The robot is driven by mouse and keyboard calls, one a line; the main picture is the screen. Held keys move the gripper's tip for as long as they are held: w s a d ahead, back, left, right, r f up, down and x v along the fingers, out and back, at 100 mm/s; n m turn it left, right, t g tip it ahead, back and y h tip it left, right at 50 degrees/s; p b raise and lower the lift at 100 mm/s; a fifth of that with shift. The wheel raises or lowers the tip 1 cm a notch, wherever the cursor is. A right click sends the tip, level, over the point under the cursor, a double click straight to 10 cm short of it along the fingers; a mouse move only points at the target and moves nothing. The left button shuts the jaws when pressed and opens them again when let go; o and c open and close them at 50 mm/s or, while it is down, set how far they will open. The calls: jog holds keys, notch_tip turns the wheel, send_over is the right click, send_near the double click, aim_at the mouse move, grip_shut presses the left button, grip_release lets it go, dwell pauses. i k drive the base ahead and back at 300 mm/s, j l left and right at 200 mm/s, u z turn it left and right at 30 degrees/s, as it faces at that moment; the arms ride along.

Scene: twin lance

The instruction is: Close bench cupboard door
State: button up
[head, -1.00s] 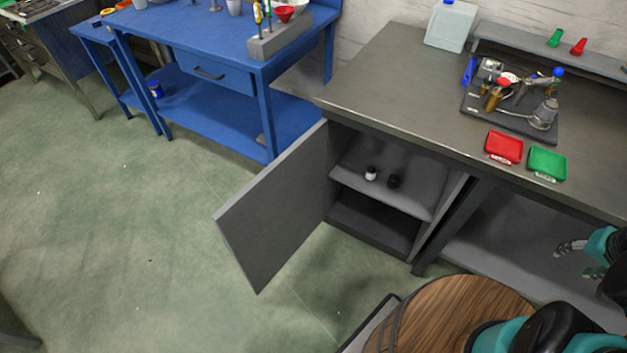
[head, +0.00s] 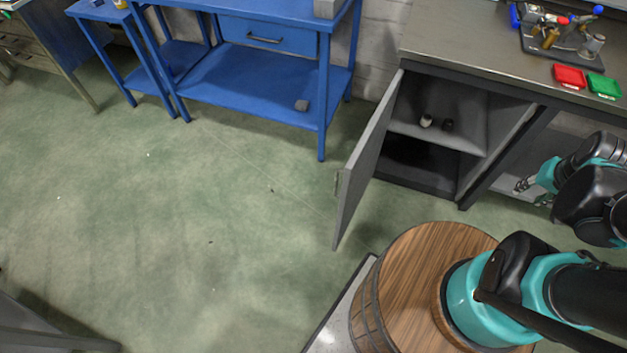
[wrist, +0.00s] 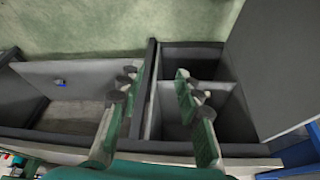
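The bench cupboard door (head: 366,160) is a flat grey panel, standing wide open from the left side of the grey cupboard (head: 440,128). A small handle shows near its free edge. In the wrist view the door (wrist: 283,62) is the grey panel at right, beside the open cupboard interior (wrist: 222,105). My gripper (head: 535,191) is at the right of the head view, in front of the bay right of the cupboard and well apart from the door. In the wrist view its fingers (wrist: 155,115) are spread with nothing between them.
A red tray (head: 570,77) and green tray (head: 604,86) lie on the bench top. A blue workbench (head: 255,80) stands left. Green floor (head: 200,230) left of the door is clear.

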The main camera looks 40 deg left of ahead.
aim_at(358, 171)
jog(key=k+j, duration=0.15)
jog(key=j, duration=0.2)
jog(key=k+j, duration=0.15)
jog(key=j, duration=0.2)
jog(key=k+j, duration=0.15)
jog(key=j, duration=0.2)
jog(key=k+j, duration=0.15)
jog(key=j, duration=0.2)
jog(key=k+j, duration=0.15)
jog(key=j, duration=0.2)
jog(key=k+j, duration=0.15)
jog(key=j, duration=0.2)
jog(key=k+j+z, duration=0.1)
jog(key=k, duration=0.15)
